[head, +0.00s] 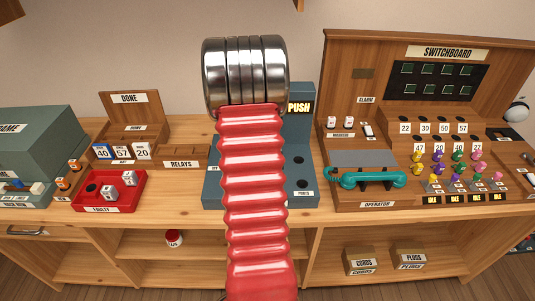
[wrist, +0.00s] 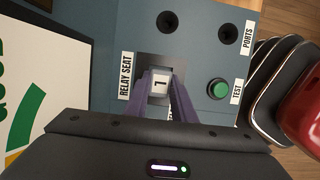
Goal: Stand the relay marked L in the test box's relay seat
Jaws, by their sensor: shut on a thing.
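In the wrist view, my gripper (wrist: 168,98) is shut on a small white relay (wrist: 160,84). The dark mark on its top looks like an L seen upside down. The relay is over the dark square relay seat (wrist: 146,64) of the blue-grey test box (wrist: 200,50), beside the "RELAY SEAT" label. I cannot tell whether it is down in the seat or just above it. In the head view, my red arm covers the middle of the test box (head: 299,142), so the seat, the relay and my gripper are hidden there.
A green test button (wrist: 219,89) and two dark ports are near the seat. A red tray (head: 132,206) marked "FAULTY" holds two white relays. The relays rack (head: 182,158) and done rack (head: 130,110) stand left of the test box, the switchboard (head: 347,75) right.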

